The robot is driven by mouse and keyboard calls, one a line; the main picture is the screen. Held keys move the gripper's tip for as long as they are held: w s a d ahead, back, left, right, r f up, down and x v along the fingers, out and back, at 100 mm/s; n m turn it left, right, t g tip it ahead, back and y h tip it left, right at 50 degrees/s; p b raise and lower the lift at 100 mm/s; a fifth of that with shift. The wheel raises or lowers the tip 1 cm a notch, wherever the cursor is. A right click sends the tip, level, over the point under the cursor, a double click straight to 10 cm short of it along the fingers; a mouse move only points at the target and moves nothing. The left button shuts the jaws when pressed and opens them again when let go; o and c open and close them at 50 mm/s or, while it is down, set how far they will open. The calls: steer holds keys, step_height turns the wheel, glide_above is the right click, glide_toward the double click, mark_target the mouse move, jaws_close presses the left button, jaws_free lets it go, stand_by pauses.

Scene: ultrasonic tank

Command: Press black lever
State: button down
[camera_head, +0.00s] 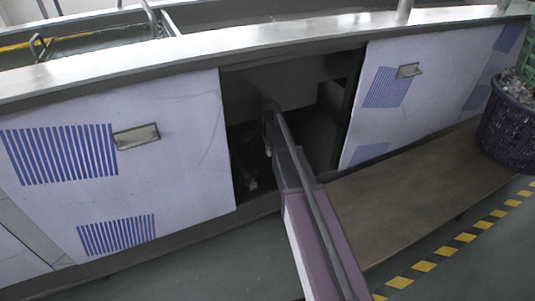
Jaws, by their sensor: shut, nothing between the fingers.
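My arm reaches from the bottom of the head camera view into the dark open bay of the tank's cabinet front. My gripper (251,181) is inside this bay, small and in shadow, and appears shut with nothing in it. I cannot make out the black lever against the dark interior. Whether my gripper touches it does not show. My own arm hides part of the bay.
White panels with blue stripes, the left panel (190,165) and right panel (420,60), flank the opening. A metal rim (215,62) runs above. A brown platform (405,200) lies below right. A purple basket (508,125) stands at far right.

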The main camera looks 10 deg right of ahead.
mark_target(254, 174)
steer(key=shift+f+b, duration=4.15)
steer(key=shift+f, duration=0.25)
steer(key=shift+s+a+r+p, duration=0.15)
steer(key=shift+a+r+p, duration=0.1)
steer(key=shift+a, duration=0.4)
steer(key=shift+s+a+r+p, duration=0.1)
steer(key=shift+a+r+p, duration=0.1)
steer(key=shift+a, duration=0.4)
steer(key=shift+s+a+r+p, duration=0.15)
steer(key=shift+a+r+p, duration=0.1)
steer(key=shift+a, duration=0.4)
